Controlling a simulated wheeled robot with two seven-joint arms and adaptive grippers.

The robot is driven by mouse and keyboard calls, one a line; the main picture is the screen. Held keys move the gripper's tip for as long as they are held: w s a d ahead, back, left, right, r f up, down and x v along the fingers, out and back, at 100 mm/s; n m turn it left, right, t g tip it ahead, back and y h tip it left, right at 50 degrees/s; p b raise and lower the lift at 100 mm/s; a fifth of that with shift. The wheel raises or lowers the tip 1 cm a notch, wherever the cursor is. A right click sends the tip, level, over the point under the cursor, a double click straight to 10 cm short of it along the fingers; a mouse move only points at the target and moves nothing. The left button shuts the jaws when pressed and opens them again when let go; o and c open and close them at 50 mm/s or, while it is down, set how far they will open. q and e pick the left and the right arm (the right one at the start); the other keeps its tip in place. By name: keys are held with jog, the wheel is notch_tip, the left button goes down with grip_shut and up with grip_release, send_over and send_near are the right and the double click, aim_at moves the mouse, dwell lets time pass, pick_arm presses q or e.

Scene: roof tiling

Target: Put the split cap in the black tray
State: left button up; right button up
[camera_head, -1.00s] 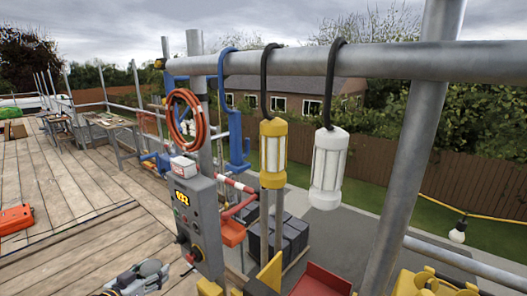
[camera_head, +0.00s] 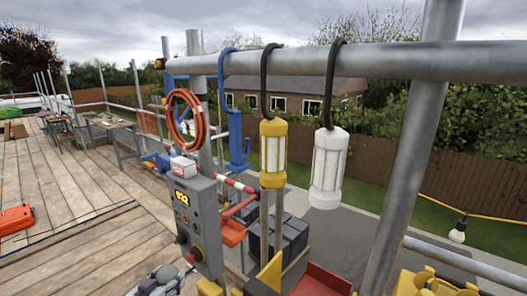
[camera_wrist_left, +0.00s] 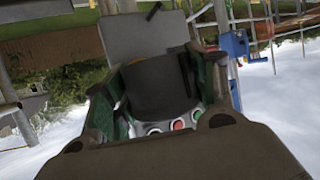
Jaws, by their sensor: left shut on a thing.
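My left gripper (camera_head: 160,280) shows at the bottom edge of the head view, partly cut off. In the left wrist view its two green-padded fingers (camera_wrist_left: 155,85) are closed on a dark grey, curved piece (camera_wrist_left: 158,92). This looks like the split cap, but I cannot see its whole shape or a split. The piece is held off any surface. I cannot make out a black tray in either view. My right gripper is not in view.
A grey control box (camera_head: 198,225) stands just right of my left gripper. A scaffold rail (camera_head: 400,62) carries a yellow lamp (camera_head: 272,155) and a white lamp (camera_head: 328,170). A red tray (camera_head: 320,281) is at the bottom. Open plank deck (camera_head: 75,190) lies left.

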pick_arm(q)
jog(key=d+f+n+y+b, duration=0.1)
jog(key=d+f+b, duration=0.2)
jog(key=d, duration=0.4)
jog(key=shift+d+f+y+b, duration=0.25)
jog(key=shift+f+y+b, duration=0.05)
jog(key=shift+b, duration=0.05)
dwell(0.9)
jog(key=shift+r, duration=0.2)
jog(key=s+f, duration=0.4)
jog(key=f, duration=0.2)
jog(key=shift+s, duration=0.35)
dwell(1.0)
jog(key=shift+f, duration=0.1)
dwell(0.5)
